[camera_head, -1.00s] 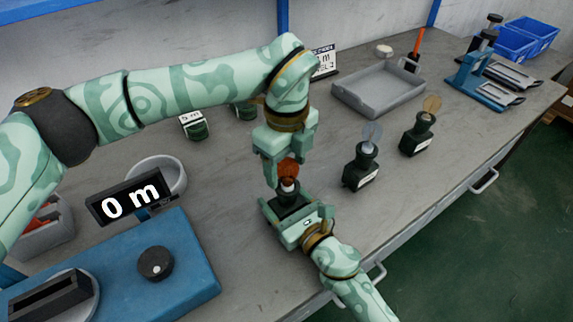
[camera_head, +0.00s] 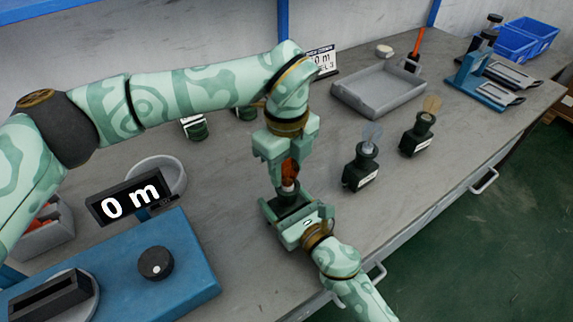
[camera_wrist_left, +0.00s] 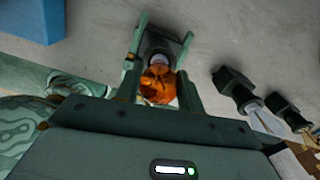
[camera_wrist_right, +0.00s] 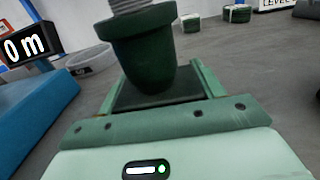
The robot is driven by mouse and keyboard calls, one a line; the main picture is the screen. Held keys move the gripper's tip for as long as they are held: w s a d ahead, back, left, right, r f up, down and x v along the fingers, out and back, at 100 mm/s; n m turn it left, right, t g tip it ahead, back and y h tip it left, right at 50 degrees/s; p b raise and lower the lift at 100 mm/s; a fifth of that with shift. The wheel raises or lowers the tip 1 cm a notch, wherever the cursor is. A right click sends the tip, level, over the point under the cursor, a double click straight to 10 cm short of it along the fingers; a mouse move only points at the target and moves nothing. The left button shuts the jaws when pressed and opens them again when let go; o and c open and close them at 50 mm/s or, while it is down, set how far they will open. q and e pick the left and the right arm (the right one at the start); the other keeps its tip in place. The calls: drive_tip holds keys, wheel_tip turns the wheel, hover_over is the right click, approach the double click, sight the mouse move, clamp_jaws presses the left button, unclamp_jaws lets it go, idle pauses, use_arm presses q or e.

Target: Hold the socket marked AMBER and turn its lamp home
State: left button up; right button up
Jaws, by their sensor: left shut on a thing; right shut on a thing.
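An orange lamp (camera_head: 290,173) stands upright in the mouth of a dark green socket (camera_head: 287,197) at the table's middle. My left gripper (camera_head: 280,182) comes from above and is shut on the lamp. The lamp also shows between its fingers in the left wrist view (camera_wrist_left: 157,84). My right gripper (camera_head: 293,210) is shut around the socket body, low over the table. In the right wrist view the socket (camera_wrist_right: 150,55) sits between the fingers, with the lamp's ribbed grey base (camera_wrist_right: 130,5) above its rim. I cannot read any marking on the held socket.
Two other dark sockets stand to the right, one with a clear bluish lamp (camera_head: 361,168), one with a tan lamp (camera_head: 416,135). A grey tray (camera_head: 375,98) lies behind them. A blue unit with a knob (camera_head: 155,262) and a "0 m" display (camera_head: 130,203) stand left.

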use_arm(q)
drive_tip(key=m, duration=0.7)
drive_tip(key=shift+m, duration=0.4)
drive_tip(key=m, duration=0.4)
drive_tip(key=shift+d+r, duration=0.1)
use_arm(e)
drive_tip(key=shift+f, duration=0.15)
use_arm(q)
drive_tip(key=m, duration=1.1)
drive_tip(key=shift+d, duration=0.1)
use_arm(e)
drive_tip(key=shift+f, duration=0.1)
use_arm(q)
drive_tip(key=m, duration=0.6)
drive_tip(key=shift+m, duration=0.3)
